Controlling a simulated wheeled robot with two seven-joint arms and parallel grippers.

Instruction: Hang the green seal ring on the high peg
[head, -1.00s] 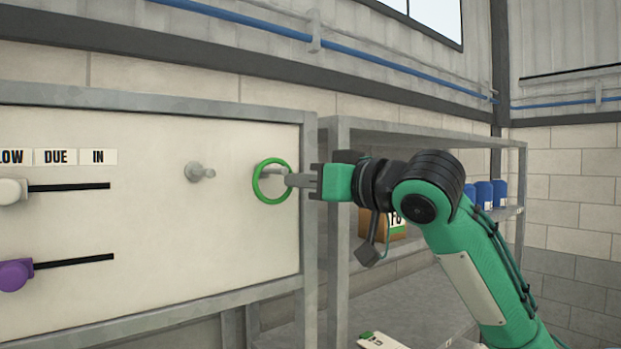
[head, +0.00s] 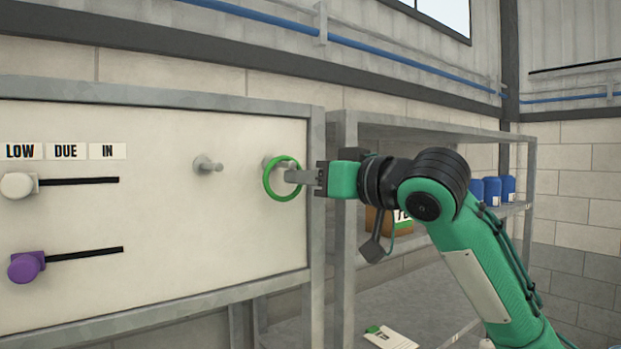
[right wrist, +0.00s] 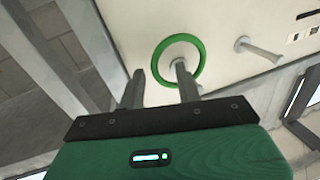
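The green seal ring (head: 267,190) is at the right-hand peg (head: 269,162) on the pale board. The peg's base shows behind the ring's upper left rim, and its tip is partly hidden. The ring appears to be around this peg; whether it rests on it I cannot tell. In the right wrist view the ring (right wrist: 202,62) faces me. My right gripper (right wrist: 160,82) has its fingers apart, one overlapping the ring's opening, the other outside the rim. In the head view the right gripper (head: 292,176) is at the ring's right side. My left gripper is not in view.
Another peg (head: 206,165) stands bare to the left. White (head: 18,186) and purple (head: 25,267) knobs sit by slots farther left. A metal shelf (head: 420,131) with blue containers (head: 492,190) and a brown box (head: 377,222) stands right of the board.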

